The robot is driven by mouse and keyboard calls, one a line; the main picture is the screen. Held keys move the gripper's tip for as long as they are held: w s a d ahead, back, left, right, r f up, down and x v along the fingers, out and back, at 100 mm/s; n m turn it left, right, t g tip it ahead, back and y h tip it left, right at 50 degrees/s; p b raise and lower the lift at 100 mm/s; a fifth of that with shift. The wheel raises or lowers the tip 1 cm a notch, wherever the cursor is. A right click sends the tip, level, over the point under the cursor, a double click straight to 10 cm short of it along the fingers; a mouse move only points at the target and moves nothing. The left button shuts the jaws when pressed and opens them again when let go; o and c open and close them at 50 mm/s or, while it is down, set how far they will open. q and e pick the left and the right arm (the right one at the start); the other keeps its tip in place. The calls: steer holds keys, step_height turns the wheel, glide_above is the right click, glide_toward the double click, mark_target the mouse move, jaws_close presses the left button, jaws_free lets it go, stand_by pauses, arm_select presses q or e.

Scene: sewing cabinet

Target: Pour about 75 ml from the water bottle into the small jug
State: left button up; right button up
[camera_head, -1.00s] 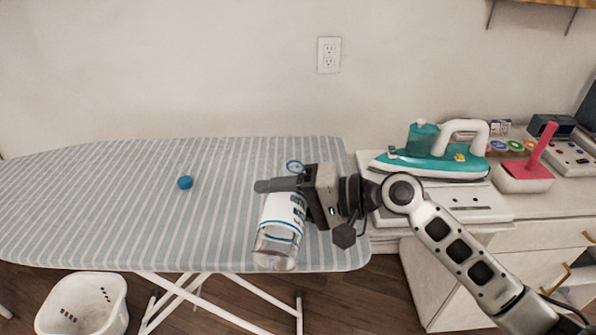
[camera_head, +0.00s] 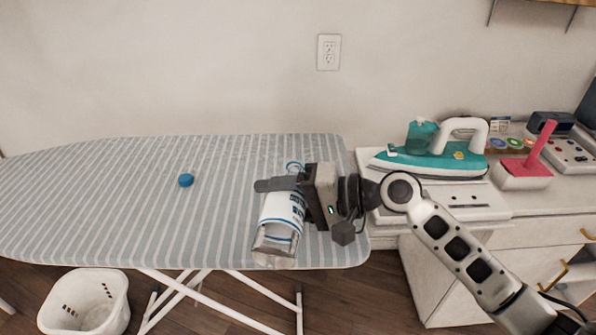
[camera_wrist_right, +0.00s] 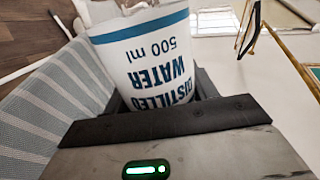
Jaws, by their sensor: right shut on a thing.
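The water bottle (camera_head: 283,212) is clear with a white label that has blue bands. My right gripper (camera_head: 280,184) is shut around it near its upper part, over the right end of the ironing board. In the right wrist view the bottle (camera_wrist_right: 150,55) fills the jaws, its label reading "distilled water 500 ml" upside down. The bottle leans slightly in the head view, its clear end lowest. A blue cap (camera_head: 186,180) lies apart on the board. My left gripper is out of view.
The striped ironing board (camera_head: 110,210) is mostly bare on the left. A teal and white iron (camera_head: 435,160) stands on the white cabinet top (camera_head: 470,207) at right. A pink-topped item (camera_head: 526,168) is beside it. A white basket (camera_head: 85,303) is on the floor.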

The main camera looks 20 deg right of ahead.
arm_select(q)
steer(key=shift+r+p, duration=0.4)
steer(key=shift+p, duration=0.1)
arm_select(e)
steer(key=shift+r+m, duration=0.1)
steer(key=shift+m, duration=0.2)
stand_by(1.0)
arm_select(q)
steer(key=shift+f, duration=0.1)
